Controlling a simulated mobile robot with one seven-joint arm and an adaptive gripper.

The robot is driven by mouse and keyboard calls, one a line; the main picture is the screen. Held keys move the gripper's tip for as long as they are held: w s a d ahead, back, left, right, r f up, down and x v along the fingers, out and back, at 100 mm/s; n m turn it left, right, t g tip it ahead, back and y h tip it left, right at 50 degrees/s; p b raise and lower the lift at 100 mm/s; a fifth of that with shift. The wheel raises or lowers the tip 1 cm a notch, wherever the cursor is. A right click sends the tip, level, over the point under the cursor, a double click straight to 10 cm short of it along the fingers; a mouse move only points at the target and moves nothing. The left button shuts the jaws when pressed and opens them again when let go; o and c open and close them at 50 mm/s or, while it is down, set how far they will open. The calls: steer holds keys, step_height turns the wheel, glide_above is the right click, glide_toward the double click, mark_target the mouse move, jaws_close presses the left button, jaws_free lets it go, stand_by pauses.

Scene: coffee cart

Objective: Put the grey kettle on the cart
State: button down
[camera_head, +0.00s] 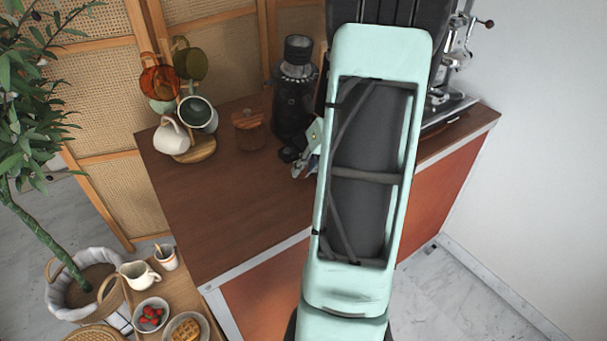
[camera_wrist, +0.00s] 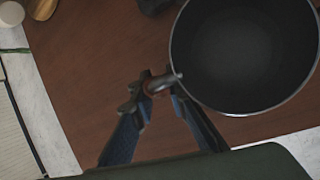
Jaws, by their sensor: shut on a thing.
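The cart's brown wooden top (camera_head: 225,215), with orange front panels, spreads across the middle of the head view. It also fills the wrist view's background (camera_wrist: 90,60). The grey kettle (camera_wrist: 245,50) shows in the wrist view at upper right as a dark, round shape with a pale rim. My gripper (camera_wrist: 152,85) is shut beside that rim on a small reddish-brown part, which looks like its handle. In the head view my gripper (camera_head: 304,162) shows only partly beside my mint-green arm, which hides the kettle. I cannot tell whether the kettle touches the top.
A black grinder (camera_head: 293,95), a brown jar (camera_head: 249,130) and a mug tree (camera_head: 197,150) with several mugs stand at the back. An espresso machine (camera_head: 452,100) is at right. A low wooden table (camera_head: 180,295) holds food and a jug (camera_head: 139,275). The cart's front left is clear.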

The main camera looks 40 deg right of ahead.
steer(key=c, duration=1.9)
jaws_free()
steer(key=shift+r, duration=0.2)
steer(key=p+v, duration=0.1)
steer(key=v, duration=1.1)
steer(key=shift+f, duration=0.15)
